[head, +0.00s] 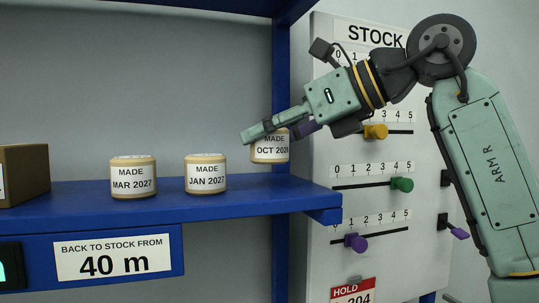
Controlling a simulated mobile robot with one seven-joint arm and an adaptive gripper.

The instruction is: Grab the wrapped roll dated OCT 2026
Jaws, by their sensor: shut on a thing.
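The wrapped roll marked OCT 2026 (270,151) is a tan cylinder with a white label. My gripper (265,132) comes in from the upper right and is shut on this roll near its top. A green finger crosses in front of the roll's upper part and hides some of its top and label. The roll's bottom shows above the shelf surface, so it looks held clear of the shelf. Two similar rolls stand upright to its left: one marked JAN 2027 (206,176) and one marked MAR 2027 (133,181).
The blue shelf (75,205) has a brown box (24,174) at its left end. A blue upright (281,230) stands behind the held roll. A white STOCK board (375,150) with coloured sliders stands at right, behind my arm. A sign (112,257) reads "BACK TO STOCK FROM 40 m".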

